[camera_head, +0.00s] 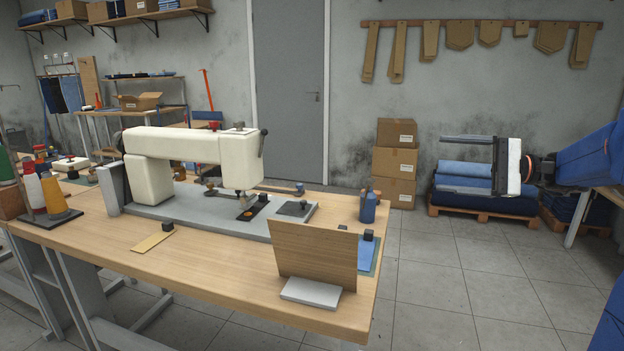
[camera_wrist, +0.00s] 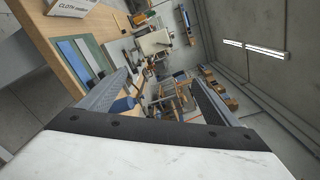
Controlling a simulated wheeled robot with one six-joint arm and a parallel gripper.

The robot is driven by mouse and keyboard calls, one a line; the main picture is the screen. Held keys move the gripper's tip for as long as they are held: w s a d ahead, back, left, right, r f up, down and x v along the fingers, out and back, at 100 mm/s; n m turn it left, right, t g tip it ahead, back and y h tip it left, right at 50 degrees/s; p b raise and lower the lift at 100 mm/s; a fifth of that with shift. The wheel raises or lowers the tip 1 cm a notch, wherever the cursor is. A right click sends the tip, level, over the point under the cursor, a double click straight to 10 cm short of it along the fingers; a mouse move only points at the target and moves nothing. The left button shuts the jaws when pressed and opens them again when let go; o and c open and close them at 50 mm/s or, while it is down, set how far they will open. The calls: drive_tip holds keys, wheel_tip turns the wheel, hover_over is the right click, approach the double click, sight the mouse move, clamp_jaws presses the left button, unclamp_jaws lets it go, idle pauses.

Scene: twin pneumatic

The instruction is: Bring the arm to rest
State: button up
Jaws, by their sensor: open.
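My gripper (camera_head: 466,165) is in the air at the right of the head view, clear of the table and well right of its edge. Its two dark fingers point left and are spread wide with nothing between them. My blue arm comes in from the right edge. In the wrist view my gripper (camera_wrist: 160,100) shows both fingers apart at left and right, and the room behind lies on its side.
Stacked boxes (camera_head: 394,163) and a pallet of blue fabric rolls (camera_head: 470,195) stand behind. Floor right of the table is clear.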

drive_tip(key=s+a+f+n+g+h, duration=0.35)
drive_tip(key=s+a+f+h, duration=0.35)
drive_tip(key=s+a+f, duration=0.75)
drive_tip(key=s+d+f+n+t+h, duration=0.1)
drive_tip(key=s+d+f+n+h, duration=0.2)
drive_tip(key=s+d+f+h, duration=0.2)
drive_tip(key=s+d+f+n+t+h, duration=0.1)
drive_tip(key=s+d+f+n+h, duration=0.2)
drive_tip(key=s, duration=0.8)
wheel_tip(320, 180, down, 4)
drive_tip(key=shift+s+d+r+t+h, duration=0.25)
drive_tip(key=shift+s+d+t+h, duration=0.15)
drive_tip(key=shift+d+h, duration=0.55)
